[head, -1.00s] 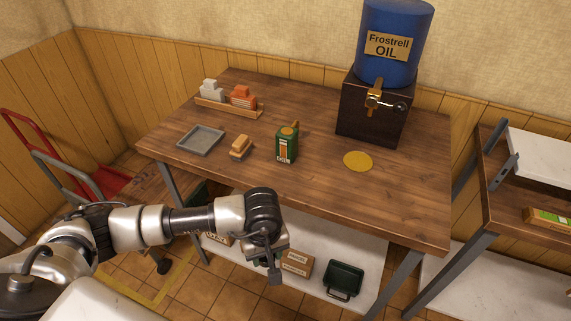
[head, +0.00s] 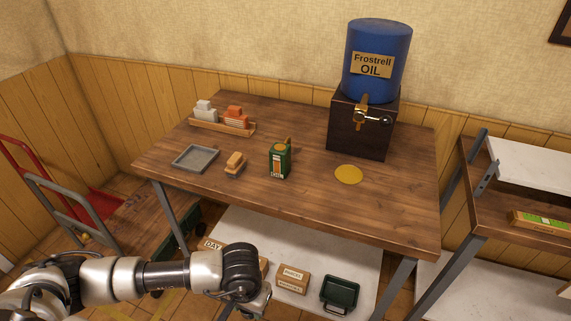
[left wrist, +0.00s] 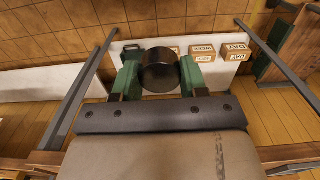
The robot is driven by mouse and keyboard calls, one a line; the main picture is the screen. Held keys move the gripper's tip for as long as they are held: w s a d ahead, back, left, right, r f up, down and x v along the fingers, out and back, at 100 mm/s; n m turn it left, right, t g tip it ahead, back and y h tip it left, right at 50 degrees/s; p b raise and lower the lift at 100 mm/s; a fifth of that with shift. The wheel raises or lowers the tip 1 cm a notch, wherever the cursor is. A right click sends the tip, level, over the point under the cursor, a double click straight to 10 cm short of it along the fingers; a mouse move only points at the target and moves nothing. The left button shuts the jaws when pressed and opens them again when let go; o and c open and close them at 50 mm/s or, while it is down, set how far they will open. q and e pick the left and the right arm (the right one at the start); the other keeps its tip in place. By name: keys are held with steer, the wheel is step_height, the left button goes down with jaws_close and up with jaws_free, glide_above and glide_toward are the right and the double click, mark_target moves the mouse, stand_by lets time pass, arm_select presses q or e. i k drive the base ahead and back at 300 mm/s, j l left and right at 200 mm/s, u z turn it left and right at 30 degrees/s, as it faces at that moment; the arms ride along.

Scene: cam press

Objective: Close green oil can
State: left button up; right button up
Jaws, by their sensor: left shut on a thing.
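The green oil can (head: 279,160) stands upright on the wooden workbench, with an orange label and a brownish-orange top. I cannot tell whether it is open. My left gripper (head: 262,302) is low in front of the bench, well apart from the can. In the left wrist view, its green fingers (left wrist: 158,80) are shut on a dark round thing (left wrist: 159,70), gripped from both sides. The thing is too small to make out in the head view. My right gripper is not in view.
On the bench (head: 300,206) are a grey tray (head: 195,158), a brush (head: 235,163), a wooden rack (head: 225,125), a yellow disc (head: 348,174) and a blue oil drum (head: 376,60) on a dark stand with a tap. Boxes (head: 293,278) and a green crate (head: 341,292) lie below.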

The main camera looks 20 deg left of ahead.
mark_target(280, 153)
steer(key=j+z, duration=0.3)
steer(key=z, duration=0.15)
steer(key=j+z, duration=0.4)
steer(key=k+j, duration=0.1)
steer(key=j, duration=0.3)
steer(key=k+j+z, duration=0.1)
steer(key=j, duration=0.3)
steer(key=k+j+z, duration=0.1)
steer(key=j, duration=0.25)
steer(key=k+j, duration=0.15)
steer(key=j, duration=0.25)
steer(key=k+j+z, duration=0.1)
steer(key=j, duration=0.25)
steer(key=k+j, duration=0.15)
steer(key=j, duration=0.25)
steer(key=z, duration=0.05)
